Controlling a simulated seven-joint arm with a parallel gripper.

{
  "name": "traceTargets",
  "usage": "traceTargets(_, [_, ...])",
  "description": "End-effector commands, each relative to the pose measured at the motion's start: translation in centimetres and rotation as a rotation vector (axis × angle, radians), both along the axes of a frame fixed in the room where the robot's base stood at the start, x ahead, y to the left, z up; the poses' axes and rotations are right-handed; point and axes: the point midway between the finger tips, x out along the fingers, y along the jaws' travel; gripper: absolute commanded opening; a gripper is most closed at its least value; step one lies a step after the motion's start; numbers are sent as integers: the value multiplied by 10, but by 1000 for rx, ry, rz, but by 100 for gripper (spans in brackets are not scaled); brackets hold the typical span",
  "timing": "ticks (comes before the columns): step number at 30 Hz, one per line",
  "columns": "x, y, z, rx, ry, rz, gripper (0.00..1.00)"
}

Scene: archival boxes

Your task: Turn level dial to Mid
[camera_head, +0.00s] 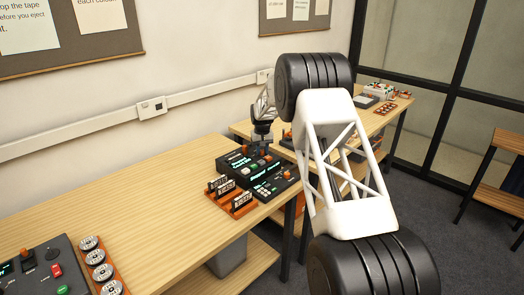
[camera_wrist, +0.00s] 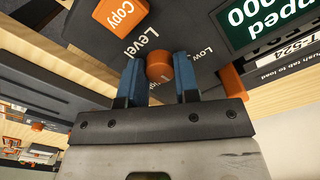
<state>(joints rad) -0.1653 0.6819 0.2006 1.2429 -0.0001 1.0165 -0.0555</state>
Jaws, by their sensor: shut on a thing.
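The level dial is an orange knob (camera_wrist: 160,67) on a dark panel (camera_wrist: 205,22) in the wrist view. Beside it are the printed words "Level" and "Low"; another label at the left is hard to read. My gripper (camera_wrist: 160,82) has its two blue fingers on either side of the knob and is shut on it. The fingers hide part of the dial's surroundings, and I cannot make out a pointer on it. In the head view my gripper (camera_head: 262,136) is small, at the black device (camera_head: 232,168) on the wooden table.
An orange "Copy" button (camera_wrist: 120,14) and a green display (camera_wrist: 258,20) lie close to the dial. In the head view, cassettes stand in an orange rack (camera_head: 238,212) in front of the device. Another console (camera_head: 45,270) is at the lower left. The table's middle (camera_head: 130,205) is clear.

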Motion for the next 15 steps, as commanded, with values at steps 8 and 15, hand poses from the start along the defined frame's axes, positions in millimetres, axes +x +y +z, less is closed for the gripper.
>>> traceTargets(8, [0,0,0,0,-1,-82,6])
traceTargets(15, [0,0,0,0,-1,-92,6])
